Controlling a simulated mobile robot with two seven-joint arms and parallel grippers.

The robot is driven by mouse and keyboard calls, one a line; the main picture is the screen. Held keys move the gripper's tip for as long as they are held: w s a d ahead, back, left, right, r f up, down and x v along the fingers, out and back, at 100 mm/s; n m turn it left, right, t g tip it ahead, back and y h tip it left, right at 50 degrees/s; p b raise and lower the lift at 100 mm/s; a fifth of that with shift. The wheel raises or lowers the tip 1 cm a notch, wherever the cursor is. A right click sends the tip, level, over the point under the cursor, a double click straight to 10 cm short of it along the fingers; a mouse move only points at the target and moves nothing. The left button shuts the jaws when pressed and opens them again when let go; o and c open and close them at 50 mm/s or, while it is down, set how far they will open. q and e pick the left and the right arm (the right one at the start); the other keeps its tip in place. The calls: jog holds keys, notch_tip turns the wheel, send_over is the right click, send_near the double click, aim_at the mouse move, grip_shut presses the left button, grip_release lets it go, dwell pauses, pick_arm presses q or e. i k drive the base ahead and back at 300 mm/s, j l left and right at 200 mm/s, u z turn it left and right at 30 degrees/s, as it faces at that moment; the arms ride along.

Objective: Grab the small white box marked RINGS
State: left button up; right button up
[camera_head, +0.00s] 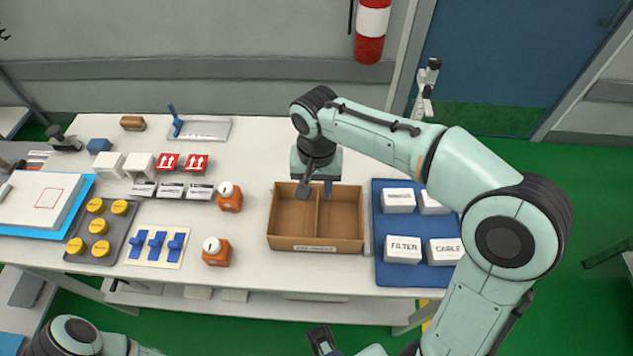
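Several small white boxes stand on a blue tray at the right of the table; the front ones read FILTER (403,250) and CABLE (445,252). The back-left white box (398,201) has a label too small to read. The back-right white box (432,204) is partly behind my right arm. I cannot tell which is marked RINGS. My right gripper (316,189) points down over the open cardboard box, left of the blue tray, fingers apart with nothing seen between them. A dark part at the bottom edge may be my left gripper (322,340); its fingers are not clear.
The cardboard box (315,245) has a divider and looks empty. The blue tray (405,276) lies to its right. Orange containers (216,252) with white tops stand left of it. Trays with yellow-capped and blue items lie further left. The table's front edge is clear.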

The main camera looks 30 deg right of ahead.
aim_at(394, 200)
jog(key=k, duration=1)
